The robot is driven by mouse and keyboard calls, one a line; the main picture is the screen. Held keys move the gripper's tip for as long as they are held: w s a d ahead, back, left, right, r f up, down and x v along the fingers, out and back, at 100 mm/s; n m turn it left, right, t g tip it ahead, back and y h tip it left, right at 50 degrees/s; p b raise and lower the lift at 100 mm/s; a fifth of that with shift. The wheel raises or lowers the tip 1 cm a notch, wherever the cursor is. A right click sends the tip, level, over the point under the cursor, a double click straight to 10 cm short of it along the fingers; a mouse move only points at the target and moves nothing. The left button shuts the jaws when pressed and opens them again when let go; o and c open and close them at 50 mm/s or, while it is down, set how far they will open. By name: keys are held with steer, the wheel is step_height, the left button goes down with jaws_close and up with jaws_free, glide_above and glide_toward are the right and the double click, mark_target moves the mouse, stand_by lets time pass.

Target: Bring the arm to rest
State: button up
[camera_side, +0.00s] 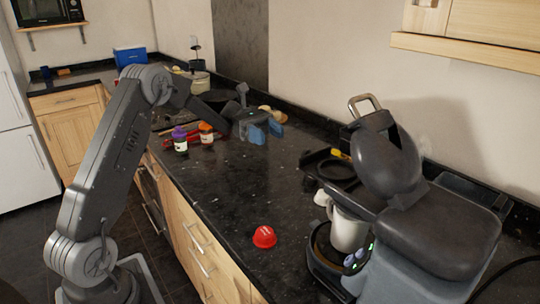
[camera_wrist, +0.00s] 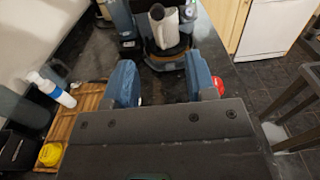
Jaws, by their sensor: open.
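My gripper (camera_side: 266,130) is over the far part of the dark granite counter (camera_side: 225,185), near the back wall. Its two blue-grey fingers are apart and nothing is visible between them. In the wrist view my gripper (camera_wrist: 164,88) shows the same open gap, with dark counter behind it. The arm reaches in from the left, bent at its elbow. I cannot tell how high the fingers are above the counter.
A red cup-like object (camera_side: 264,237) lies near the counter's front edge. A coffee machine (camera_side: 440,225) holds a pale mug (camera_side: 347,231) at right. A purple-lidded jar (camera_side: 180,140) and an orange-lidded jar (camera_side: 206,134) stand left of my gripper. The middle counter is clear.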

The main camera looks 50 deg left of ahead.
steer(key=s+d+r+m+g+y, duration=0.1)
steer(key=s+d+r+m+y, duration=0.2)
steer(key=s+d+m+y, duration=0.8)
steer(key=s+d+f+m+t+y, duration=0.1)
steer(key=s+m+t+y, duration=0.5)
steer(key=s, duration=0.8)
steer(key=shift+d+f+m+t+y, duration=0.15)
steer(key=shift+f+m+t+y, duration=0.2)
steer(key=shift+f, duration=0.3)
